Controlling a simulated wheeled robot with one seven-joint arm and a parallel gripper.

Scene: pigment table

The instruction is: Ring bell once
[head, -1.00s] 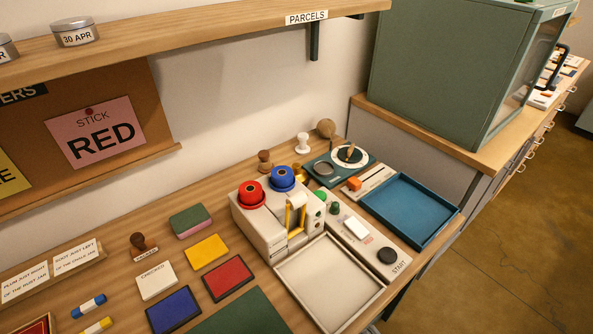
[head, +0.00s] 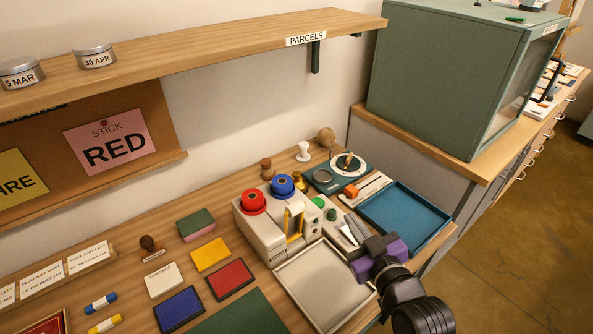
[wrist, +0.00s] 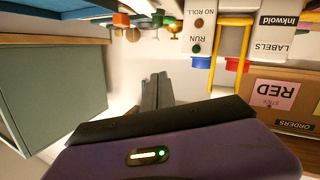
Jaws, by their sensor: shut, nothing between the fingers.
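The small brass bell (head: 300,181) stands on the table just behind the labelling machine, partly hidden by it in the head view. In the wrist view, which is upside down, a small gold shape that looks like the bell (wrist: 177,27) is near the top. My gripper (head: 350,228) is at the right of the table, over the start-button panel, with its fingers pointing toward the back left. The fingers are shut together and empty, and they show in the wrist view (wrist: 158,88). My gripper is apart from the bell, in front and to its right.
The labelling machine (head: 262,232) with red and blue rolls stands between the ink pads and the panel. A white tray (head: 322,312) is in front and a blue tray (head: 425,212) to the right. A green cabinet (head: 440,85) rises at the back right; a shelf (head: 200,50) overhangs the left.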

